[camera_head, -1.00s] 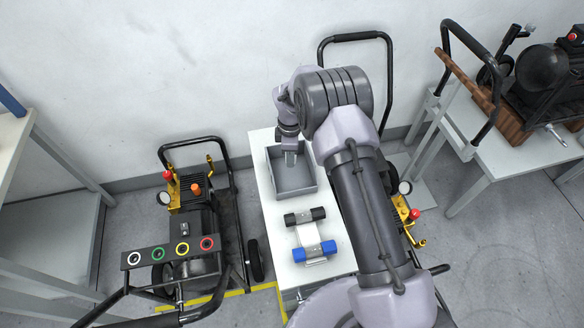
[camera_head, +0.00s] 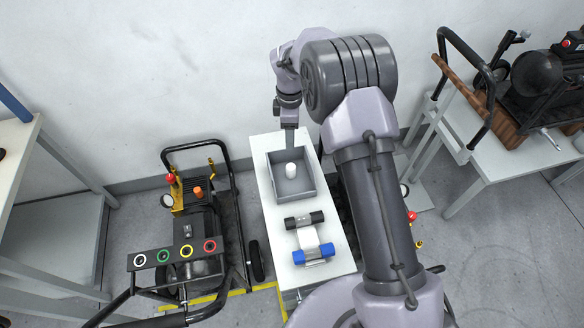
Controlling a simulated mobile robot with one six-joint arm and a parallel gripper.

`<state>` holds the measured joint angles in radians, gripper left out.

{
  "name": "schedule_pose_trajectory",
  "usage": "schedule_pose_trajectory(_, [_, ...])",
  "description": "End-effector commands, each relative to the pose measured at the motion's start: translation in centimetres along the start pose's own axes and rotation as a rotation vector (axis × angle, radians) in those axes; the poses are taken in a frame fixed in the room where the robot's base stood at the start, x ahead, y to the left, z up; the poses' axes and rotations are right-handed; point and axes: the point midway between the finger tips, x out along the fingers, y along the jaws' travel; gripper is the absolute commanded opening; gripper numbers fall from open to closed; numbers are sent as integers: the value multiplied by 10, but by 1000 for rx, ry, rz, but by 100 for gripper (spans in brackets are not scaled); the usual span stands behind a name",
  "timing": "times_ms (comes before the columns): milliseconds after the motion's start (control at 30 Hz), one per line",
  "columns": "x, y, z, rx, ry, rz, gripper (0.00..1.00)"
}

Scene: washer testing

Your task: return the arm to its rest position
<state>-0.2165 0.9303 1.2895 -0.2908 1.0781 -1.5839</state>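My arm rises from the bottom right and bends over near the wall. My gripper (camera_head: 290,142) points down above the back edge of a grey open bin (camera_head: 306,190) on the white table. Its fingers are small here, and I cannot tell whether they are open or shut. A small white cylinder (camera_head: 291,170) stands in the bin, below the gripper and apart from it.
On the white table (camera_head: 270,235), in front of the bin, lie a black-ended piece (camera_head: 304,220) and a blue-ended piece (camera_head: 313,254) with a white block between. A pressure washer (camera_head: 190,235) stands to the left. Another machine (camera_head: 540,80) sits on the right table.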

Motion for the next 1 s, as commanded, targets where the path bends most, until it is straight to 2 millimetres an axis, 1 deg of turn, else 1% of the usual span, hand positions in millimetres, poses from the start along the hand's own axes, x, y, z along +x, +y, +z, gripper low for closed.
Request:
schedule_pose_trajectory(33, [-13, 0, 0, 0, 1, 2, 57])
schedule_pose_trajectory(100, [-22, 0, 0, 1, 0, 0, 57])
schedule_pose_trajectory(200, [-30, 0, 0, 1, 0, 0, 57])
schedule_pose_trajectory(600, [-30, 0, 0, 1, 0, -1, 57])
schedule_pose_trajectory(667, [-34, 0, 1, 14, 3, 4, 57])
schedule_pose_trajectory(733, [-57, -5, 6, 91, 18, 26, 57])
schedule_pose_trajectory(767, [-73, -10, 11, 152, 30, 41, 57])
schedule_pose_trajectory(800, [-99, -22, 19, 260, 53, 65, 57])
schedule_pose_trajectory(833, [-120, -34, 26, 356, 75, 83, 57])
schedule_pose_trajectory(867, [-141, -49, 34, 458, 99, 102, 57])
schedule_pose_trajectory(900, [-166, -72, 44, 602, 137, 125, 57])
schedule_pose_trajectory(967, [-196, -111, 59, 813, 199, 154, 57])
schedule_pose_trajectory(1000, [-211, -140, 68, 953, 245, 167, 57])
